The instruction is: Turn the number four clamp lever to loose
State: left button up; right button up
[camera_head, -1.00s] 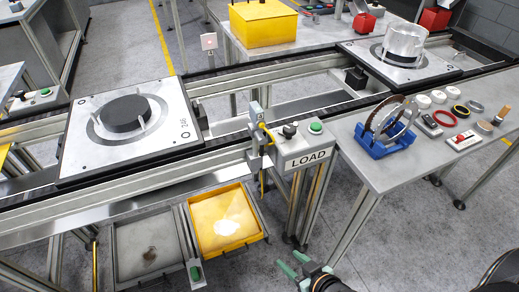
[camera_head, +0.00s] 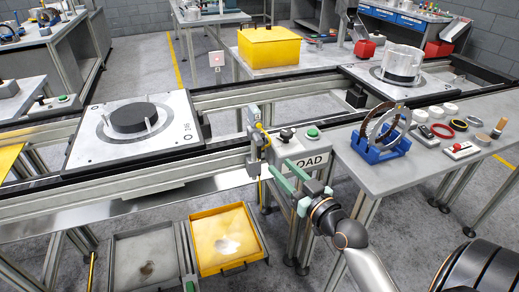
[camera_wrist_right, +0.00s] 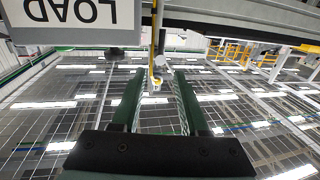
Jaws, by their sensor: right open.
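The clamp (camera_head: 256,155) is a grey block on the front rail, just left of the LOAD box. A yellow lever (camera_head: 264,134) sits at its upper right; the number on its plate is too small to read. My right gripper (camera_head: 289,177) has green fingers, is open and empty, and is in front of the LOAD box, to the right of and below the lever. In the right wrist view the open fingers (camera_wrist_right: 157,76) frame a yellow hooked part (camera_wrist_right: 155,80), seen beyond them. I cannot tell whether they touch it. My left gripper is not in view.
The LOAD box (camera_head: 288,143) has a black knob and a green button, and my right fingers partly cover its sign. A pallet (camera_head: 85,150) with a black disc is on the left. A yellow tray (camera_head: 208,268) is below. A blue stand (camera_head: 372,152) is on the right table.

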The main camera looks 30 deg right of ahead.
aim_at(260, 146)
jog(key=w, duration=1)
jog(key=shift+w+d, duration=0.1)
jog(key=shift+d, duration=0.05)
jog(key=shift+c, duration=0.3)
grip_shut()
